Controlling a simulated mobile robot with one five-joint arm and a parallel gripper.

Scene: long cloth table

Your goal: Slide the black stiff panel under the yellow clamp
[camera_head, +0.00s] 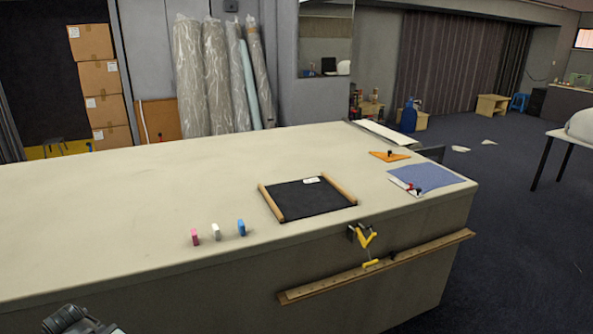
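The black panel (305,199) lies flat on the pale cloth table (130,210), near its front edge. A wooden strip runs along its left side and another along its right side. A small white block (312,180) rests at its far edge. The yellow clamp (366,240), with dark parts at its top, sits at the table's front edge, to the right of and nearer than the panel. The panel and clamp are apart. A dark grey part of my arm shows at the bottom left corner, far from both; my gripper's fingers are not visible.
Pink (195,237), white (216,232) and blue (241,228) small blocks stand left of the panel. A blue cloth (427,177) and an orange triangle (389,156) lie to the right. A long wooden rail (420,249) runs along the table's front. The left tabletop is clear.

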